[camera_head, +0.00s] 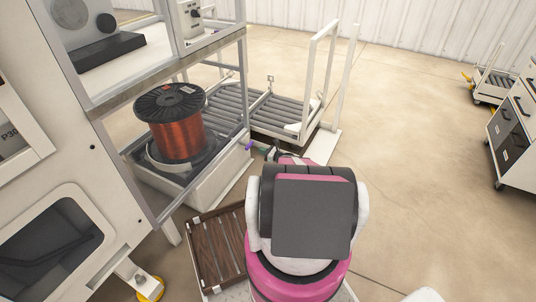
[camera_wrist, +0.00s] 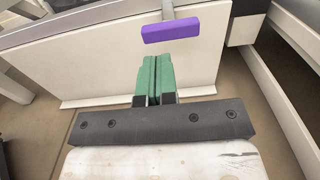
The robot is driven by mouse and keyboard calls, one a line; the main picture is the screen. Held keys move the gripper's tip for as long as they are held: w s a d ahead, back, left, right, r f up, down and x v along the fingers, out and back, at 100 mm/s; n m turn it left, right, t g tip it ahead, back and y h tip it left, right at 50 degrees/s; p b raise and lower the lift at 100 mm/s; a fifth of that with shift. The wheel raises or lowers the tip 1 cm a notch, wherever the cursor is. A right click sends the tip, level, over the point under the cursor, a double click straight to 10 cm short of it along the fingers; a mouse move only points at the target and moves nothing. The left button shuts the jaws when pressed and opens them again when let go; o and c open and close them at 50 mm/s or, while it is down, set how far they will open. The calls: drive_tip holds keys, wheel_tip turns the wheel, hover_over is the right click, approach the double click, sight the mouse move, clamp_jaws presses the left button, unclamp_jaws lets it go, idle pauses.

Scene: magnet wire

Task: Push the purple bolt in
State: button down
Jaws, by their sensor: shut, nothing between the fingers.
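The purple bolt (camera_wrist: 170,30) shows in the wrist view as a purple bar on a grey stem, in front of a pale panel (camera_wrist: 100,68). In the head view the bolt (camera_head: 249,145) is a small purple spot at the right end of the pale frame under the wire spool. My gripper (camera_wrist: 153,62) has green fingers that are shut together and empty. Its tips are just below the purple bar in the wrist view; I cannot tell whether they touch it. In the head view my gripper (camera_head: 265,151) is beside the bolt, partly hidden by my arm.
A copper wire spool (camera_head: 182,137) stands on the frame (camera_head: 205,178) inside the machine. A roller cart (camera_head: 290,112) with white uprights stands behind my gripper. A wooden slatted crate (camera_head: 218,247) is beside my base. Open floor lies to the right.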

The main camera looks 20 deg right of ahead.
sight(250, 146)
drive_tip(key=x, duration=0.6)
drive_tip(key=shift+w+a, duration=0.15)
drive_tip(key=shift+w, duration=0.05)
drive_tip(key=shift+x, duration=2.15)
drive_tip(key=shift+w, duration=0.1)
